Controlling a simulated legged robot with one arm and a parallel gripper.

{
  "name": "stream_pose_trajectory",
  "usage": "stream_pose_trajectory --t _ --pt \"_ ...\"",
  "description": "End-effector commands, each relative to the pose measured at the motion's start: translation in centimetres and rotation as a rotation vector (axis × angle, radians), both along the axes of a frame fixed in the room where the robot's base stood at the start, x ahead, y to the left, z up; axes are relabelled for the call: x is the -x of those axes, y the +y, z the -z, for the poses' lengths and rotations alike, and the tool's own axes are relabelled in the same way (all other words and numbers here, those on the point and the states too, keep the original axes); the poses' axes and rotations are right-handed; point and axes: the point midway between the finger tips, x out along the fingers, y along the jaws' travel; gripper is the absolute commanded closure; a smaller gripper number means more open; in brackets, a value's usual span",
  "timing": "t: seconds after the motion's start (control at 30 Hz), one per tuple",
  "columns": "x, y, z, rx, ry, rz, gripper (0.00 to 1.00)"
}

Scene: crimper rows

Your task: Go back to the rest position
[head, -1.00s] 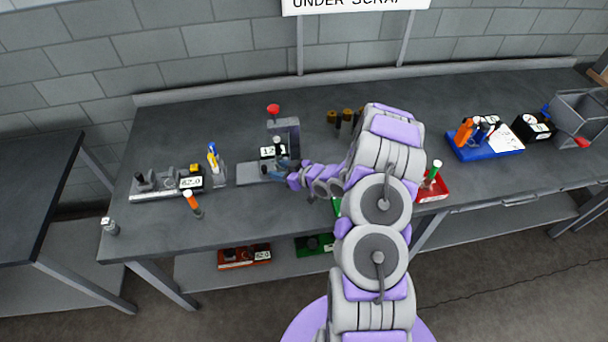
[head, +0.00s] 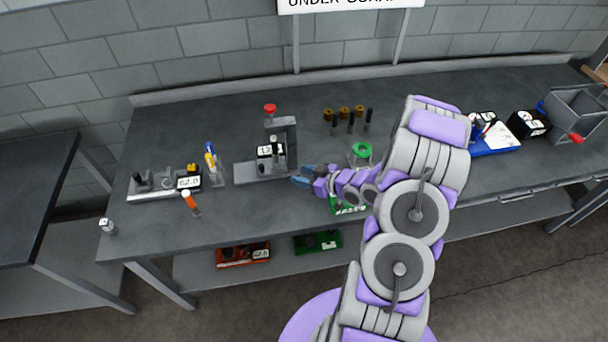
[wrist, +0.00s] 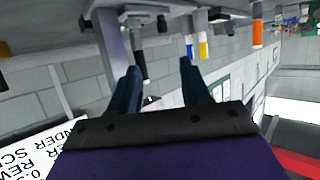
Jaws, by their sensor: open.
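My gripper (head: 303,175) is open, with its blue fingers pointing left, just right of the grey press stand in the head view. In the wrist view its two dark fingers (wrist: 157,85) are spread with nothing held between them. The crimper press (head: 281,130) with a red knob stands on the bench, with a small display and a dark-bodied tool with a light top (head: 274,151) at its front. My arm reaches from the lower right and hides part of the bench.
On the grey bench (head: 240,110), a balance-like unit (head: 165,185), an orange-capped tool (head: 191,204) and a holder with blue and yellow pieces (head: 213,165) stand left. A green ring (head: 361,150) is behind my arm. A blue tray (head: 494,147) and grey crate (head: 580,112) are right.

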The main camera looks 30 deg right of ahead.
Motion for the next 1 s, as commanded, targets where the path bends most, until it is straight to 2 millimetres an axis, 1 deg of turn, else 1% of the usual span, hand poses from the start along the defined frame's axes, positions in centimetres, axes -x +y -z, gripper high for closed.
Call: stream_pose_trajectory --t 0.4,0.47,0.6,0.77,0.87,1.0 --pt "-0.1 0.0 0.0 0.006 0.004 0.001 0.53" --pt "-0.2 -0.1 0.0 0.025 0.017 0.001 0.53" --pt "-0.9 -0.8 -0.2 0.124 0.092 0.022 0.53" --pt "-1.2 -2.2 -1.4 0.286 0.23 0.086 0.53" --pt "-0.7 -2.9 -2.7 0.369 0.316 0.138 0.53" --pt "0.9 -3.4 -4.7 0.456 0.438 0.22 0.53"
